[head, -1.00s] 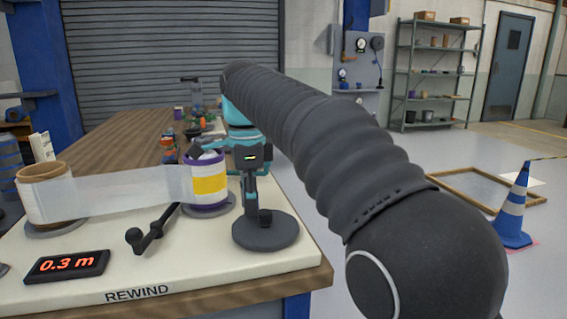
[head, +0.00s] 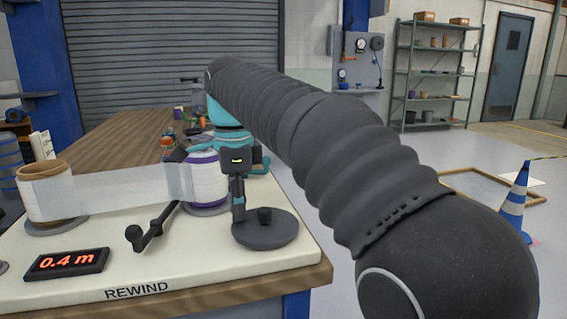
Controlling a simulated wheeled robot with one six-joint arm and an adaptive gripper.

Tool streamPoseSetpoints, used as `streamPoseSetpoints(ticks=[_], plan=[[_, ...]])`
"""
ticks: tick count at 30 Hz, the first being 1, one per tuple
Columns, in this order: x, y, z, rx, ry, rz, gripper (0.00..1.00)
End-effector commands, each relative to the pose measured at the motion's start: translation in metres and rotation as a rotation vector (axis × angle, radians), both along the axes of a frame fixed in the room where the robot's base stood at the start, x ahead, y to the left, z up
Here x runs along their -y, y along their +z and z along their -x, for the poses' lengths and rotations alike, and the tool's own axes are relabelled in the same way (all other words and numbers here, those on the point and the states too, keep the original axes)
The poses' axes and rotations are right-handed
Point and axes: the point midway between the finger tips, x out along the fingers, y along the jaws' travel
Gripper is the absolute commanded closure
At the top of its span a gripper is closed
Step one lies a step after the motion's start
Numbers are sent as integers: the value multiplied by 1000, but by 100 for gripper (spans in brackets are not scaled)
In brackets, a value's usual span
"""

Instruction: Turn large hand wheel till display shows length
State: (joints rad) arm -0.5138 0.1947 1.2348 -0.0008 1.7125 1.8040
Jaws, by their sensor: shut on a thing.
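The large hand wheel (head: 272,236) is a dark grey flat disc with a short dark hub, on the right of the cream machine top. My gripper (head: 238,211) points down at the left part of its rim, left of the hub. It is shut on the wheel's handle, which is mostly hidden by the fingers. The display (head: 67,264) at the front left reads 0.4 m in red. Translucent film (head: 110,190) runs from a brown-cored roll (head: 45,205) on the left to a white and purple roll (head: 207,182) behind the wheel.
A small dark crank (head: 150,230) lies between the display and the wheel. The machine top's front edge bears the word REWIND (head: 137,290). Small coloured objects stand farther back on the wooden table (head: 130,142). A blue and white cone (head: 514,205) stands on the floor at right.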

Motion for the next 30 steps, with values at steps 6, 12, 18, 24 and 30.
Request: streamPoseSetpoints(ticks=[6, 12, 18, 24, 30], plan=[[-1, -3, 1, -2, 2, 0, 94], [-2, -5, 10, -3, 2, 0, 94], [-1, -5, 9, -3, 0, 0, 75], [-1, -4, 9, -1, -1, -1, 25], [-1, -3, 8, 0, -1, -1, 6]])
